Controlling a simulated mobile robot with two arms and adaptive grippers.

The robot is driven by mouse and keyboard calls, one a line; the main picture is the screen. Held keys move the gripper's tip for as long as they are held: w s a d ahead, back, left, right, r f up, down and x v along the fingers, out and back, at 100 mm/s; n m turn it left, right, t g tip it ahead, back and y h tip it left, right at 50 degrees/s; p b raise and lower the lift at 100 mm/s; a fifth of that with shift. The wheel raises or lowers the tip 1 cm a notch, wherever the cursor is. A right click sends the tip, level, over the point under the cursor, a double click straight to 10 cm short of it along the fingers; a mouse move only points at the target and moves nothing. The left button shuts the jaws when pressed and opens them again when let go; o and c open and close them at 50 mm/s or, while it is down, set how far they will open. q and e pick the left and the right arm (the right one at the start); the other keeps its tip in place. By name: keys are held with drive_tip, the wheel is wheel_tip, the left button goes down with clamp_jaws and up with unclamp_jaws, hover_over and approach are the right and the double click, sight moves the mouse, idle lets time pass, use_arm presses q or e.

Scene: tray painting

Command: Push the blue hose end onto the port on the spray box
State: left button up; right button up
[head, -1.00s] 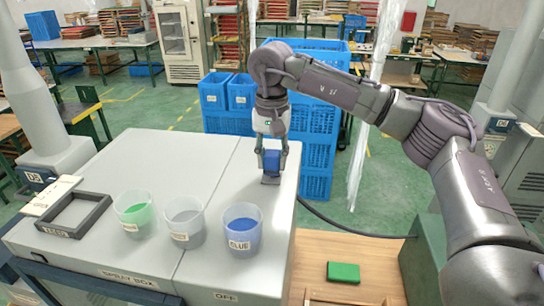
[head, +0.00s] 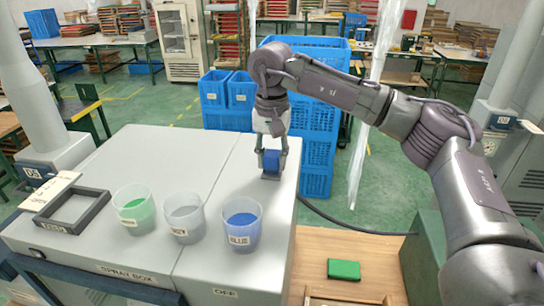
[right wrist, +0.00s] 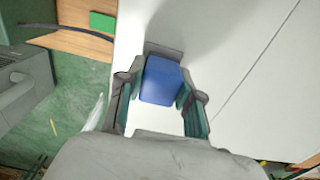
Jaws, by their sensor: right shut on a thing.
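The spray box (head: 115,255) is a large light grey box with a flat top. My right gripper (head: 271,166) is over its far right part, pointing down. It is shut on the blue hose end (head: 272,161), a small blue block. In the right wrist view the blue hose end (right wrist: 161,80) sits between the two fingers of my right gripper (right wrist: 160,95). A grey plate, which may be the port (right wrist: 165,52), shows just beyond and under the blue block. I cannot tell whether the block is seated on it. My left gripper is not in view.
Cups of green (head: 134,210), grey (head: 185,219) and blue paint (head: 241,225) stand along the box's front. A dark frame (head: 73,211) lies at the left. A green block (head: 343,270) lies on the wooden table (head: 370,258). Blue crates (head: 318,150) stand behind the box.

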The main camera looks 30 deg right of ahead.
idle(0.4)
drive_tip(key=o, duration=1.6)
drive_tip(key=shift+r+p, duration=1.45)
drive_tip(key=shift+r, duration=1.5)
drive_tip(key=shift+r, duration=0.1)
wheel_tip(320, 180, up, 12)
drive_tip(key=shift+f, duration=0.1)
